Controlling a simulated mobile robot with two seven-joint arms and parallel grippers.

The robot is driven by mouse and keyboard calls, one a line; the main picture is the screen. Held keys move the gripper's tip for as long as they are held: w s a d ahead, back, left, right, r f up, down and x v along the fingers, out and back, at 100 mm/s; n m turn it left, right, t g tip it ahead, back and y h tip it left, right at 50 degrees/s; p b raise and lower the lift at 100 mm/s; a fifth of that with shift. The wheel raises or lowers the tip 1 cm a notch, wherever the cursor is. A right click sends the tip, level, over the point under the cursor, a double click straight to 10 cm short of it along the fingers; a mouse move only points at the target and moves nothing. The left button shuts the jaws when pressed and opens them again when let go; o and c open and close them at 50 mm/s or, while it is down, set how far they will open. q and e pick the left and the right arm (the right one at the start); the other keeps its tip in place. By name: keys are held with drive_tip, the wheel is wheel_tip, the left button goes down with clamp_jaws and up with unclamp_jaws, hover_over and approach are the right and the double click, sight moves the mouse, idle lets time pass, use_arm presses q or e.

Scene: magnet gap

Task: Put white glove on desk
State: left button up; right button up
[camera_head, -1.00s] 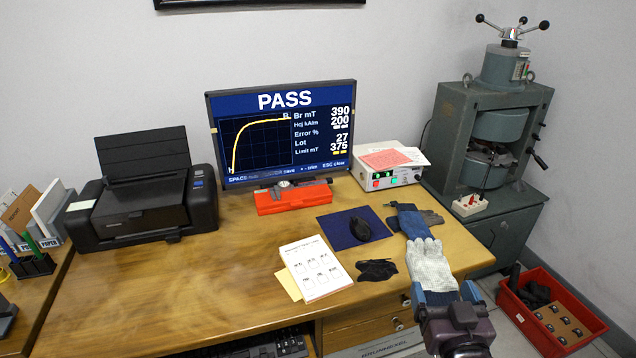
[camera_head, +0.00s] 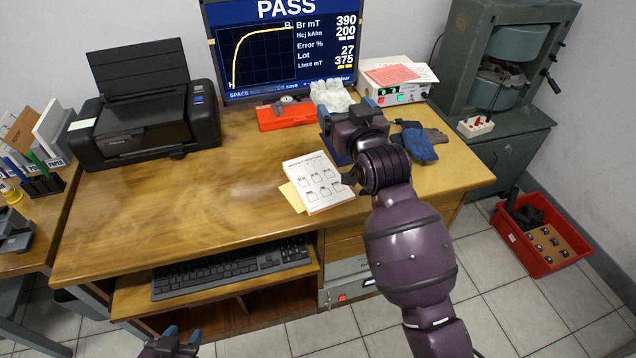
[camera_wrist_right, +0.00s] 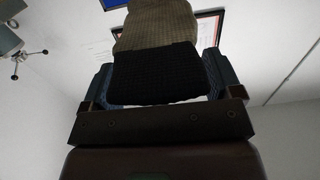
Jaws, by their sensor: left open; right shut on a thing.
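The white glove (camera_head: 329,96) is over the desk (camera_head: 230,190), in front of the monitor and beside the red case. My right gripper (camera_head: 346,112) is shut on it. In the right wrist view, the glove's dark knitted cuff (camera_wrist_right: 155,75) sits between the fingers, with a paler part beyond it. Whether the glove touches the desk is unclear. My left gripper (camera_head: 172,340) is open and empty at the bottom edge of the head view, in front of the desk.
A printer (camera_head: 150,105), an orange-red case (camera_head: 286,114) and a control box (camera_head: 398,90) line the back. A blue glove (camera_head: 417,147) and a printed card (camera_head: 318,182) lie on the right half. The desk's left-centre is clear. A red bin (camera_head: 545,240) stands on the floor.

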drive_tip(key=w+a+f+y, duration=0.1)
drive_tip(key=w+a+f, duration=0.1)
drive_tip(key=f, duration=0.4)
drive_tip(key=shift+a+f+n, duration=0.2)
drive_tip(key=shift+a+n, duration=0.1)
drive_tip(key=shift+a, duration=0.3)
